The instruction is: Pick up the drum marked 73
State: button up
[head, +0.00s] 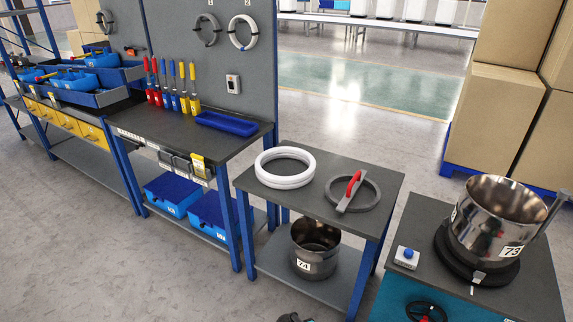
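The drum marked 73 (480,222) is a shiny steel, open-topped cylinder at the right. It sits slightly tilted in a black round base (450,262) on a dark bench top, with its white label facing front right. A grey bar (553,212) rises close to its right side; I cannot tell if they touch. A small dark piece, which looks like the top of my gripper (295,318), shows at the bottom edge, well left of the drum and apart from it. Its fingers are cut off, so its opening is hidden.
A similar drum (315,240), whose label seems to read 74, stands on the lower shelf of the middle table (325,205). White rings (285,168) and a grey ring with a red handle (353,190) lie on top. A blue-button box (406,257) sits left of drum 73. Cardboard boxes (490,120) stand behind.

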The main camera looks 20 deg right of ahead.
aim_at(494, 220)
jog(key=u, duration=0.05)
jog(key=i, duration=0.6)
jog(key=u, duration=0.45)
jog(key=k, duration=0.15)
jog(key=z, duration=2.9)
